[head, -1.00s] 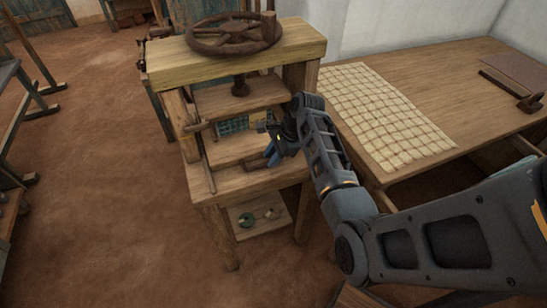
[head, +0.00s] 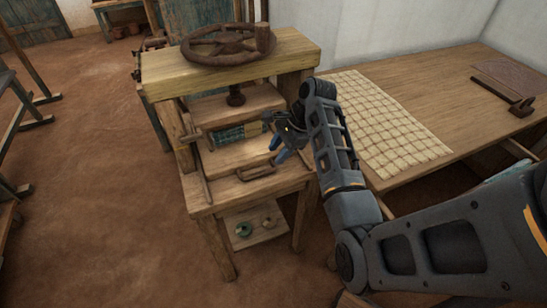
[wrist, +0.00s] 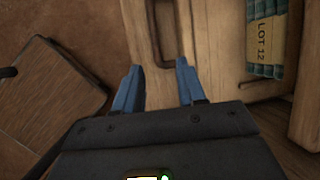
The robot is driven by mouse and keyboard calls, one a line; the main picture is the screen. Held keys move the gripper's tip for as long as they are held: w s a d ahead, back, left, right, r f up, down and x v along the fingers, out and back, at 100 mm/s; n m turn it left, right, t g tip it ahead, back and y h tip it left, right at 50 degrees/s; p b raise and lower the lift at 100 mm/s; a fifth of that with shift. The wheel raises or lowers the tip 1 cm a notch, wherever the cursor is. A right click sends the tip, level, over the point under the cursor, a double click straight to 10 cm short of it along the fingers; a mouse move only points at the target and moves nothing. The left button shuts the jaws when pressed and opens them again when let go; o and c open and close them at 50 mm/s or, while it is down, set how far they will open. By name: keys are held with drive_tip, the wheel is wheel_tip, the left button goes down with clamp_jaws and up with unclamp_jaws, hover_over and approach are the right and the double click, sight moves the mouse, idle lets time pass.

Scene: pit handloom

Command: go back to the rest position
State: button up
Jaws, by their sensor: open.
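My gripper (head: 278,156) is in front of the wooden press, beside the U-shaped handle (head: 256,172) on its middle board. In the wrist view the two blue fingers (wrist: 158,78) are apart with nothing between them. The handle (wrist: 160,60) lies just beyond the fingertips there; I cannot tell the exact gap. My arm reaches in from the right, bent at the elbow.
The press has a heavy top beam (head: 200,75) with a rusty handwheel (head: 228,42). A teal stack (head: 228,136) sits inside; its label reads LOT 12 in the wrist view (wrist: 265,40). A table (head: 445,90) with a checked cloth (head: 385,120) stands to the right. Bare floor (head: 100,180) lies left.

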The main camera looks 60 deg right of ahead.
drive_tip(key=shift+s+d+r, duration=0.1)
drive_tip(key=shift+r, duration=0.2)
idle(0.4)
drive_tip(key=s+a+f+n+t+h, duration=0.2)
drive_tip(key=s+a+f+n+h, duration=0.1)
drive_tip(key=s+a+n, duration=0.3)
drive_tip(key=s+a+f+n+t+h, duration=0.1)
drive_tip(key=s+a+f+n+h, duration=0.25)
drive_tip(key=s, duration=0.55)
drive_tip(key=s+a+r+n+t+y, duration=0.1)
drive_tip(key=s+a+r+n+t, duration=0.1)
drive_tip(key=s+a+r+n, duration=0.3)
drive_tip(key=s+a+r+n+t+y, duration=0.1)
drive_tip(key=s+a+r+n+t, duration=0.2)
drive_tip(key=r, duration=0.7)
drive_tip(key=s+a+r+n+t+y, duration=0.2)
drive_tip(key=s+a+r+n, duration=0.4)
drive_tip(key=a, duration=0.3)
drive_tip(key=shift+s+a+r+n+t, duration=0.35)
drive_tip(key=shift+s+r+t, duration=0.1)
drive_tip(key=shift+r, duration=0.35)
